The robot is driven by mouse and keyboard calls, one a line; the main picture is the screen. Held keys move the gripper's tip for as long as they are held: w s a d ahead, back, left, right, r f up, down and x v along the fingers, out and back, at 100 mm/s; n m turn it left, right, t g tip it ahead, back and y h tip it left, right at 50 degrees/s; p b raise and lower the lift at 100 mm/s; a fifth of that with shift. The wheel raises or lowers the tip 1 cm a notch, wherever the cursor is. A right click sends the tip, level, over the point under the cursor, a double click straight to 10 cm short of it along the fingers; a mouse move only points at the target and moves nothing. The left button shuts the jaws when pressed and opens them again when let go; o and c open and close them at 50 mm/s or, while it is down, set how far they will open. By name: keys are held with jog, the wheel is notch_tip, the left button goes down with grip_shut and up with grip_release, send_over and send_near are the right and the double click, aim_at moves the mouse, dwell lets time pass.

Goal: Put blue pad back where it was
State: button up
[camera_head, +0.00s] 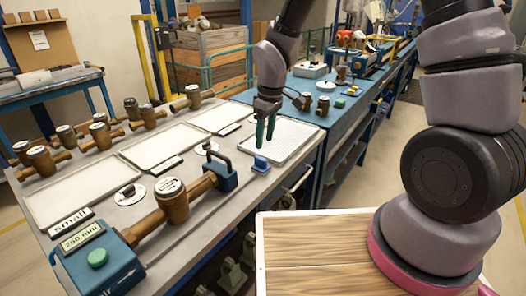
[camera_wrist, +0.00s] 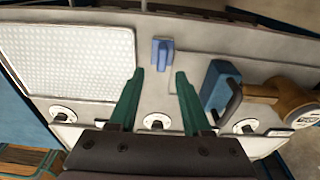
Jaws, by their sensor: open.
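A small blue pad (camera_head: 261,164) with a raised grip lies on the grey bench, near its front edge and beside the near corner of a white textured tray (camera_head: 300,133). In the wrist view the blue pad (camera_wrist: 162,54) is centred, just beyond the fingertips and in line with the gap between them. My gripper (camera_head: 264,140) points down with its green fingers apart and nothing between them. In the wrist view my gripper (camera_wrist: 160,72) is open and empty. I cannot tell how high the fingertips are above the bench.
A blue clamp with a dark handle (camera_head: 221,172) holds a brass meter (camera_head: 172,196) left of the pad; this clamp (camera_wrist: 218,88) is close right of my fingers in the wrist view. Round white dials (camera_head: 207,148), several brass meters and flat white trays (camera_head: 80,192) occupy the bench.

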aim_at(266, 159)
jog(key=s+d+r+m+t, duration=0.15)
jog(key=d+r+m, duration=0.25)
jog(key=d+r, duration=0.45)
jog(key=d+r+m+t, duration=0.25)
jog(key=d+r, duration=0.25)
jog(key=r, duration=0.6)
jog(key=s+d+r+m+t+y, duration=0.1)
jog(key=s+d+r+m+t, duration=0.1)
jog(key=s+d+r+m, duration=0.6)
jog(key=v, duration=0.3)
jog(key=shift+s+f, duration=0.2)
